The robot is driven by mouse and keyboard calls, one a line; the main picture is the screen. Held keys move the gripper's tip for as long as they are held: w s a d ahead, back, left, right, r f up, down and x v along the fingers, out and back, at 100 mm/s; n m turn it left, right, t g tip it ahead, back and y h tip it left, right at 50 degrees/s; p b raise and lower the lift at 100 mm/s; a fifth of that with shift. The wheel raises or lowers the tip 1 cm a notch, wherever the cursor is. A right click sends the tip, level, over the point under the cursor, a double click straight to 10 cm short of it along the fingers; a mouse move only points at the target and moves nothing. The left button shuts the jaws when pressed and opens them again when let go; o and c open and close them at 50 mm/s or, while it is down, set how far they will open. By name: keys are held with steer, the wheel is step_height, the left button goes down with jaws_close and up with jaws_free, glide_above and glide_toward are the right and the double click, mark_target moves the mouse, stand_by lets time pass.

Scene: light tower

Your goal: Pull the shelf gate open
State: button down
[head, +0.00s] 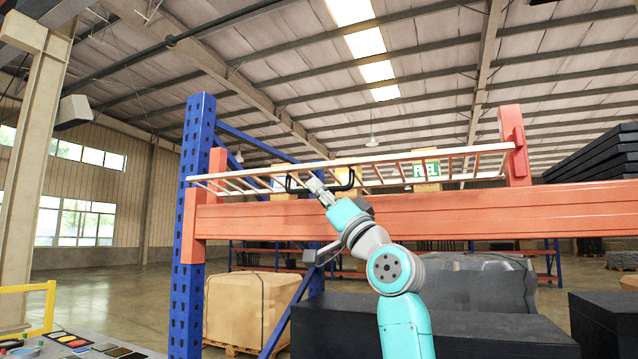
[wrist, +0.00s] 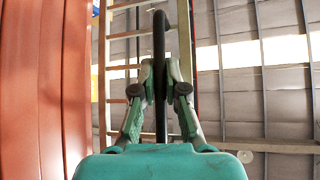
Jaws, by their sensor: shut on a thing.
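The shelf gate (head: 230,179) is a cream and orange slatted frame along the top of the orange shelf beam, seen nearly edge-on in the head view. It spans between the left post and the right orange post. A black bar handle (head: 291,185) stands out at its middle. My gripper (head: 316,186) is at this handle. In the wrist view, the fingers of my gripper (wrist: 160,85) are shut on the black handle (wrist: 160,40), which runs between them. The gate's slats (wrist: 118,72) show behind. Where the gate latches or hinges I cannot tell.
The orange beam (head: 430,211) runs just below the gate and close beside my gripper. A blue upright (head: 190,225) stands at left. A large tan box (head: 245,308) and black blocks (head: 440,335) stand below. A box marked FUEL (head: 426,169) shows behind the gate.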

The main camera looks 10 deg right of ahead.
steer(key=shift+w+f, duration=0.15)
steer(key=shift+f, duration=0.35)
steer(key=shift+d, duration=0.1)
steer(key=c, duration=1.2)
jaws_free()
steer(key=v, duration=1.2)
